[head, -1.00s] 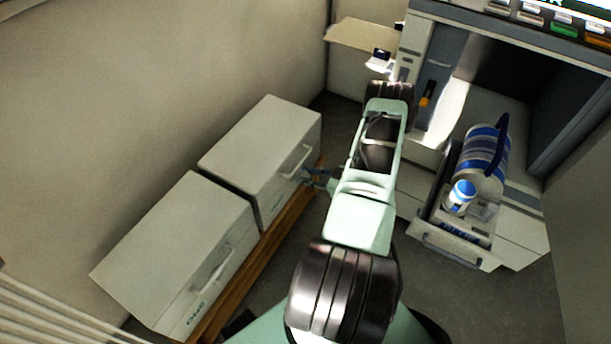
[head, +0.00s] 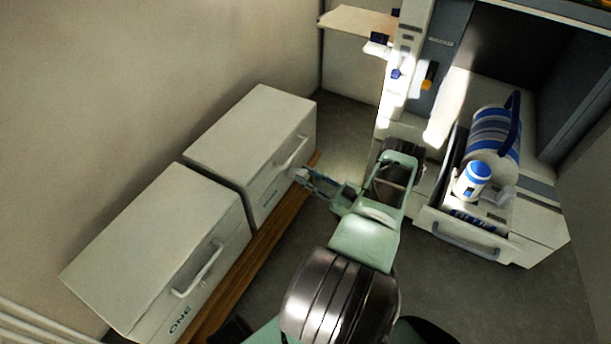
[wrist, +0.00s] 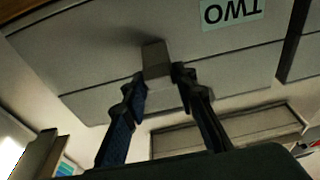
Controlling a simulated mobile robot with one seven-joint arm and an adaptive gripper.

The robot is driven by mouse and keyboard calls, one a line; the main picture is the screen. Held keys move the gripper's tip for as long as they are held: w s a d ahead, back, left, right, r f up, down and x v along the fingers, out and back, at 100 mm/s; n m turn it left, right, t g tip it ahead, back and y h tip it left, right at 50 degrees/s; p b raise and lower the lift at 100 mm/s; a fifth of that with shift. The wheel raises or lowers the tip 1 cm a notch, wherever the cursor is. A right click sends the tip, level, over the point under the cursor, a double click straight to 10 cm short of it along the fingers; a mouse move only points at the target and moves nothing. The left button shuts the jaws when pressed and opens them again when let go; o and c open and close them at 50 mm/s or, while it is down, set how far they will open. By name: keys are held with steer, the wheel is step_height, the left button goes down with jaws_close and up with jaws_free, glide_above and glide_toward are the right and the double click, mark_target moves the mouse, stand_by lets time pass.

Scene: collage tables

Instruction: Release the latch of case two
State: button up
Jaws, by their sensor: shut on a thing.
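Case two (head: 250,135) is the farther of two pale grey lidded cases, with a handle on its front. In the wrist view its front (wrist: 110,60) carries the label "TWO" (wrist: 232,12), upside down. A small grey latch block (wrist: 155,58) sticks out of that front below the label. My gripper (wrist: 159,80) has its dark fingertips on both sides of the latch, shut on it. In the head view my gripper (head: 302,177) is at the front of case two, low and right of its handle; the latch is too small to make out there.
Case one (head: 165,250), marked "ONE", stands beside case two, nearer me. Both rest on a wooden bench (head: 262,240). Grey floor lies between.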

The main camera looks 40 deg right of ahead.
mark_target(307, 176)
steer(key=shift+o, duration=0.2)
steer(key=shift+s+f+t, duration=0.1)
steer(key=shift+f+t, duration=0.1)
steer(key=shift+t, duration=0.2)
steer(key=shift+c, duration=0.2)
steer(key=o, duration=1)
step_height(307, 176, up, 10)
stand_by(0.4)
